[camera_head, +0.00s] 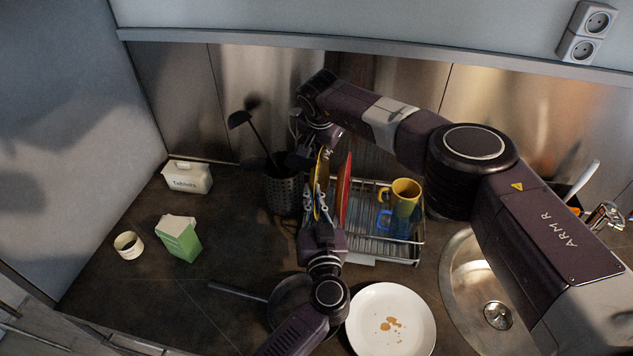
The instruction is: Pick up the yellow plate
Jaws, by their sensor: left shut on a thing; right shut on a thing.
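The yellow plate (320,170) stands on edge at the left side of the wire dish rack. My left gripper (318,212) comes up from below and is shut at the plate's near edge. My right gripper (312,158) reaches over from the back and is shut at the plate's far part. The fingers and wrists hide part of the plate. I cannot tell whether the plate is clear of the rack.
A red plate (344,190) stands close on the right. The dish rack (405,245) also holds a yellow mug (404,197) and a blue mug (394,222). A utensil holder (281,193) stands left; a white plate (365,330), pan (283,302) and sink (462,275) are nearer.

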